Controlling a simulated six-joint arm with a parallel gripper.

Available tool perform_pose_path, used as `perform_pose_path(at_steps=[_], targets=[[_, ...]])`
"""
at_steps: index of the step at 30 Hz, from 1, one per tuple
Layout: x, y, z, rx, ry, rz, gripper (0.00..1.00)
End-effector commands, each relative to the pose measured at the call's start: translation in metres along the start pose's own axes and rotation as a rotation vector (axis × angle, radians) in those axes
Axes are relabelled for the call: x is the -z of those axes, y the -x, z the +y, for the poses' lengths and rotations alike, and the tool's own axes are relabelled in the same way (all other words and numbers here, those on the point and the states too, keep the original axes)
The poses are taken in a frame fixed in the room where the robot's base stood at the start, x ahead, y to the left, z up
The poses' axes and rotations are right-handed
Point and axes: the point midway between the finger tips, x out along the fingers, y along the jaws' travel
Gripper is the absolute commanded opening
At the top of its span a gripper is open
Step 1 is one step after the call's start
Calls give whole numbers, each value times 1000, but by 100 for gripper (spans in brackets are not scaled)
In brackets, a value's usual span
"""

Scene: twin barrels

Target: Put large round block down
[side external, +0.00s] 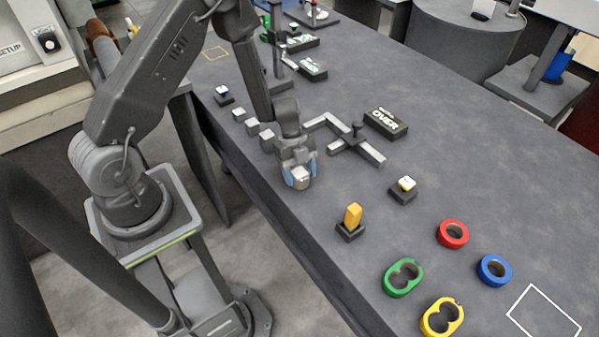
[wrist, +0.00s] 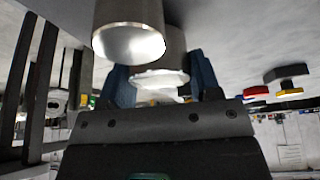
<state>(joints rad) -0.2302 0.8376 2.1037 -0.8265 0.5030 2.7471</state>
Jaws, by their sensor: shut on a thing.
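My gripper (side external: 300,172) is over the near edge of the dark table, its blue fingertips pointing down. It is shut on a silvery round block (side external: 301,181), which sits low, close to the table top; I cannot tell whether it touches. In the wrist view a round metal block (wrist: 160,78) with a pale end shows between the blue fingers of my gripper (wrist: 161,82). Another shiny metal cylinder (wrist: 128,38) overlaps it at the upper left; I cannot tell whether the two are joined.
Small grey blocks (side external: 253,127) stand left of my gripper. A grey branched fixture (side external: 345,140) and a black box (side external: 386,124) lie behind it. A yellow block on a stand (side external: 352,217), a red ring (side external: 453,234) and a blue ring (side external: 494,270) are to the right.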

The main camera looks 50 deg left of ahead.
Motion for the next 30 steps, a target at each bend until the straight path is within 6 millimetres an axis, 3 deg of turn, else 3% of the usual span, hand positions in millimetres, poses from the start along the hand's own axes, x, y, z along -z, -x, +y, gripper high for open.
perform_pose_path(at_steps=[12, 13, 20, 30], targets=[[-2, -4, -1, 2, -1, 0, 7], [-2, -4, 0, 0, -1, 0, 60], [-2, -4, 0, 0, -1, 0, 82], [-1, 2, -1, 3, -1, 0, 83]])
